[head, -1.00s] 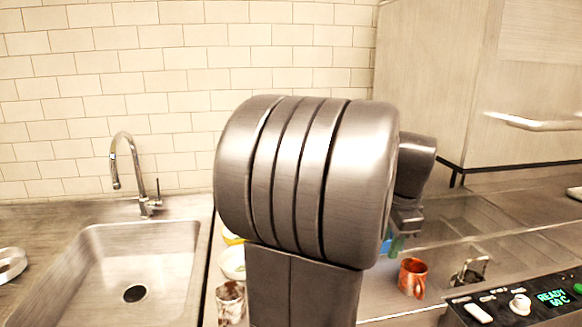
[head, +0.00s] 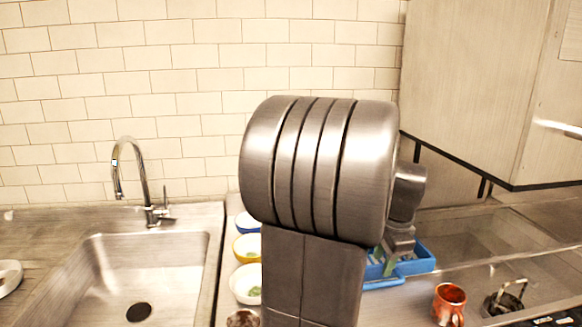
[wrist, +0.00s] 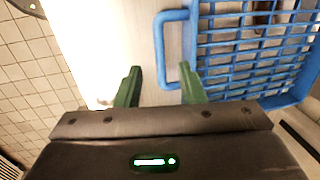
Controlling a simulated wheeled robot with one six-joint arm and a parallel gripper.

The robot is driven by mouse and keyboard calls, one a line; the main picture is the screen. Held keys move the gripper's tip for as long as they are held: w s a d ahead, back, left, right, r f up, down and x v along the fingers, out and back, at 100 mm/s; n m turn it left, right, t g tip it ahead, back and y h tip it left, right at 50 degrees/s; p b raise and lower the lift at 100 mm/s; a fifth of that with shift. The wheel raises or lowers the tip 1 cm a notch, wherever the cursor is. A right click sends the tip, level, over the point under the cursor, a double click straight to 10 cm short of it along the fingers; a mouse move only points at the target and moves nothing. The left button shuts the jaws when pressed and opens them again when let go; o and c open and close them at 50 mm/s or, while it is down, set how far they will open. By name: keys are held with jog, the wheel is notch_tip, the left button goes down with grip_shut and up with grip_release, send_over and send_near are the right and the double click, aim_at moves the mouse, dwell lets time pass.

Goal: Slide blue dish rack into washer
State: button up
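The blue dish rack (head: 424,262) sits on the counter right of my arm in the head view, partly hidden behind my arm. In the wrist view its blue grid (wrist: 250,50) fills the upper right, and its loop handle (wrist: 158,45) sticks out to the left. My gripper (wrist: 160,85) has two green fingers spread apart with nothing clamped between them. The handle lies close to the fingers, its lower end beside the right finger; I cannot tell if they touch. The washer shows as a large metal hood (head: 480,90) at upper right.
A copper mug (head: 448,303) and a dark container with utensils (head: 505,302) stand in front of the rack. Several bowls, one yellow-rimmed (head: 247,248), line up left of my arm. A sink (head: 150,262) with a faucet (head: 145,185) is at left.

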jog(key=f, duration=0.4)
jog(key=shift+w+f, duration=0.2)
jog(key=shift+w, duration=0.2)
